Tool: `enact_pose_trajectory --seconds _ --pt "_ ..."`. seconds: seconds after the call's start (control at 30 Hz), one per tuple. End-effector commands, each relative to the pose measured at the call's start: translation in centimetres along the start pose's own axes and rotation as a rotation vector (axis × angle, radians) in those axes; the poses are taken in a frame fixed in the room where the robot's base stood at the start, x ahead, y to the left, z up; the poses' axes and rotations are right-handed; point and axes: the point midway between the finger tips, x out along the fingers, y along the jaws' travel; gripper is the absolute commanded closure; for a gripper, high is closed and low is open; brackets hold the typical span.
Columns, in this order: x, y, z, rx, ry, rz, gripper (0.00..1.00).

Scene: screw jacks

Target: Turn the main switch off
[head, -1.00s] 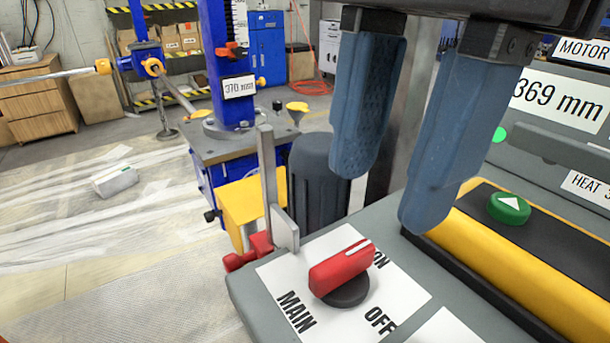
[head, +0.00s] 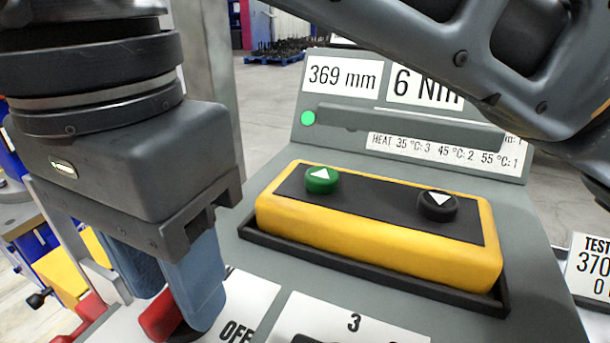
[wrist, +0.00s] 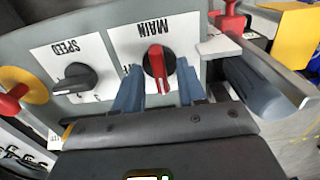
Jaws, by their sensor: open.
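The main switch is a red knob, partly visible in the head view (head: 160,314) behind my fingers at the lower left. The wrist view shows the red knob (wrist: 157,61) on a white plate marked MAIN, which appears upside down. My gripper (wrist: 158,72) is open, with one blue finger on each side of the knob and visible gaps beside it. In the head view my gripper (head: 172,290) points down at the switch. The OFF label (head: 237,332) shows to the right of the fingers; the ON label is hidden.
A yellow button box (head: 380,215) with green and black buttons lies right of my gripper. Behind it stands a display panel (head: 410,135). The speed knob (wrist: 76,77) is beside the main switch. A metal bar (wrist: 262,70) and red clamp (wrist: 230,22) stand near the panel edge.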

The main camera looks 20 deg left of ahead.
Motion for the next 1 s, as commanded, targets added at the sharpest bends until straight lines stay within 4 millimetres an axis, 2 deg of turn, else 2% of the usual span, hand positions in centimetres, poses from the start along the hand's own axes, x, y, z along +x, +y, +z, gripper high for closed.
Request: enact_pose_trajectory --seconds 0.1,0.5,1.0 --pt "-0.02 0.00 0.01 0.000 0.000 0.000 0.61" --pt "-0.05 0.00 0.01 0.000 -0.001 0.000 0.99" --pt "0.06 0.00 0.00 0.047 0.000 0.000 1.00"
